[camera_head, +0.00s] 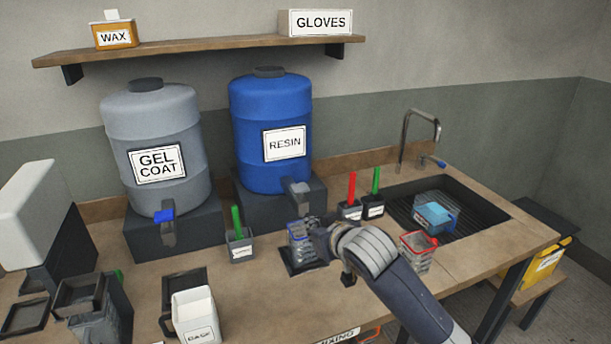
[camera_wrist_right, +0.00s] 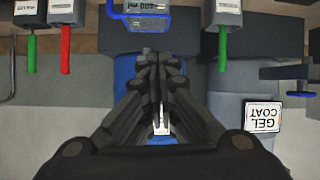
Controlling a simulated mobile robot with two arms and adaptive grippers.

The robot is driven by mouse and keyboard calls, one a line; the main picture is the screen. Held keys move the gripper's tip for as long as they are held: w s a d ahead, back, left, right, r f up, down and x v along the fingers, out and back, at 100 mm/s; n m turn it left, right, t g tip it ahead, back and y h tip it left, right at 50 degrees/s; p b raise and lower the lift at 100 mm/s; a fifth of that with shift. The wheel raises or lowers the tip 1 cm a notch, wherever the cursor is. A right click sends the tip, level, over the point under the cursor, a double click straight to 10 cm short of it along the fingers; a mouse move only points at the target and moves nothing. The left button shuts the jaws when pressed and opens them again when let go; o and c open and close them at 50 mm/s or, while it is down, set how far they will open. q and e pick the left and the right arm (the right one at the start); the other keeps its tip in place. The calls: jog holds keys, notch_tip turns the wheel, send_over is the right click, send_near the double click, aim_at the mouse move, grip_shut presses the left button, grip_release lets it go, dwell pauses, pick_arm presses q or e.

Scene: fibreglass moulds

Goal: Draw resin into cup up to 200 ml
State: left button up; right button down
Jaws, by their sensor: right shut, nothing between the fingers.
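The blue resin drum (camera_head: 270,125) stands on a dark block, with its grey tap (camera_head: 298,187) at the lower front. A clear cup with a blue rim (camera_head: 299,244) stands upright on a dark pad (camera_head: 293,269) below the tap. The cup also shows at the top of the right wrist view (camera_wrist_right: 150,20), with printed marks; I cannot tell its fill level. My right gripper (camera_head: 312,226) is shut and empty, close to the cup and just below the tap; contact is unclear. In the right wrist view its closed fingers (camera_wrist_right: 158,58) hide part of the drum. My left gripper is out of view.
The gel coat drum (camera_head: 155,140) with a blue-handled tap stands left. A green-handled holder (camera_head: 239,246) is left of the cup. Red and green handled holders (camera_head: 350,209) and a red-rimmed cup (camera_head: 417,254) are right, near the sink (camera_head: 480,218).

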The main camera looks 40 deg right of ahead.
jog(key=w+d+r+t, duration=0.1)
jog(key=d+r, duration=0.1)
jog(key=r, duration=0.4)
jog(key=w+d+r+m+t+h, duration=0.1)
jog(key=w+d+r, duration=0.1)
jog(key=r, duration=0.4)
jog(key=shift+w+d+t, duration=0.25)
jog(key=shift+d+t, duration=0.05)
jog(key=shift+d, duration=0.05)
jog(key=shift+r, duration=0.1)
jog(key=p, duration=0.3)
send_over(307, 186)
notch_tip(307, 186, down, 2)
jog(key=shift+s, duration=0.15)
jog(key=f, duration=0.1)
jog(key=f+p, duration=0.1)
jog(key=f, duration=0.1)
jog(key=shift+w+f, duration=0.15)
jog(key=shift+w, duration=0.2)
jog(key=shift+s+f, duration=0.1)
jog(key=shift+f, duration=0.5)
